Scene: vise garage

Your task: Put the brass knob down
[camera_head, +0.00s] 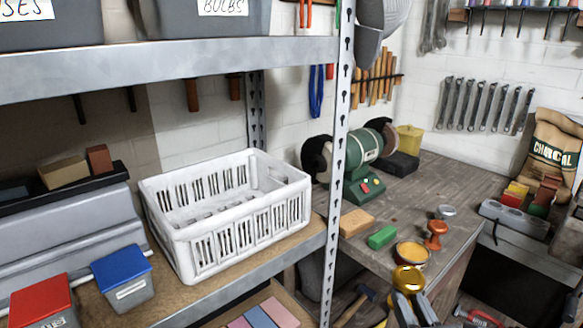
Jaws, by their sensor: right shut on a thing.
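The brass knob (408,278) is a shiny gold round thing near the front edge of the wooden workbench (455,195), low in the head view. My right gripper (412,306) comes up from the bottom edge and is shut on the knob from below. The knob's lower part is hidden by the fingers. I cannot tell how high it is held or whether it touches the bench. My left gripper is not in view.
Close behind the knob stand an open tin with yellow contents (412,254) and an orange-red knob (435,236). The shelf post (338,165) rises at left.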

